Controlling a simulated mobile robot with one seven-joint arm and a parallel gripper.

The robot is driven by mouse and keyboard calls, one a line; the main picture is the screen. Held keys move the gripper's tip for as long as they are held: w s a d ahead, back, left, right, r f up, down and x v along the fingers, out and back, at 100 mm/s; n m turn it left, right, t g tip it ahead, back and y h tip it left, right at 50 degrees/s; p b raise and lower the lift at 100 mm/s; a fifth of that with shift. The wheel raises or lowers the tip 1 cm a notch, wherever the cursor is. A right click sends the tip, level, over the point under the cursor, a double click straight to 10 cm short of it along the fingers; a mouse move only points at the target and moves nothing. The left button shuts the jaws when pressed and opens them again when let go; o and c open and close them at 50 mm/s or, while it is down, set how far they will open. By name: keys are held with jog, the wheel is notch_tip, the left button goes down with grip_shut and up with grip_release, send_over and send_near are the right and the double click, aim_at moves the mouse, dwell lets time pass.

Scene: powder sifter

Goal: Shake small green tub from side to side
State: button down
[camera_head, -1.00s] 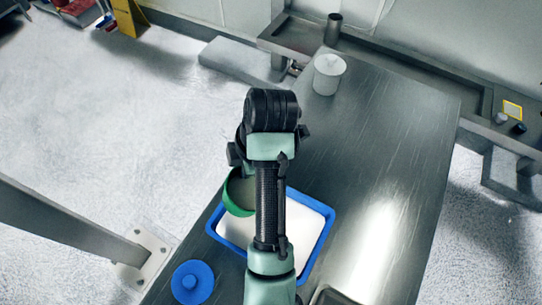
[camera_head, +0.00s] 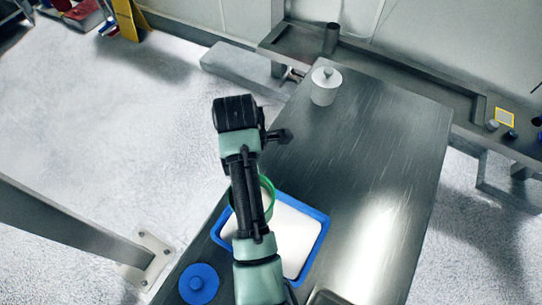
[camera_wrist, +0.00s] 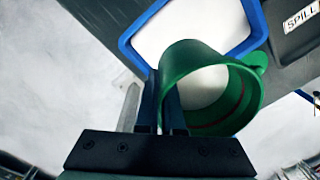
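The small green tub (camera_head: 267,190) shows in the head view partly behind my arm, over the blue tray (camera_head: 318,250). In the wrist view the green tub (camera_wrist: 182,65) appears tilted, with its open rim to the lower right and pale material visible inside. My gripper (camera_wrist: 160,92) has its two dark fingers close together, one on each side of the tub's wall. In the head view the fingers are hidden behind my arm. The tray holds a white layer and also shows in the wrist view behind the tub (camera_wrist: 125,42).
A blue round lid (camera_head: 198,284) lies on the metal table (camera_head: 375,150) to the left of the tray. A white lidded pot (camera_head: 325,87) stands at the table's far end. The table right of the tray is mostly clear. A dark "SPILL" object (camera_wrist: 290,38) sits beside the tray.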

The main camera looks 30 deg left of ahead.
jog(key=shift+r+p, duration=2.55)
jog(key=shift+r, duration=0.05)
jog(key=shift+f, duration=0.1)
jog(key=shift+a, duration=0.1)
jog(key=shift+p, duration=2)
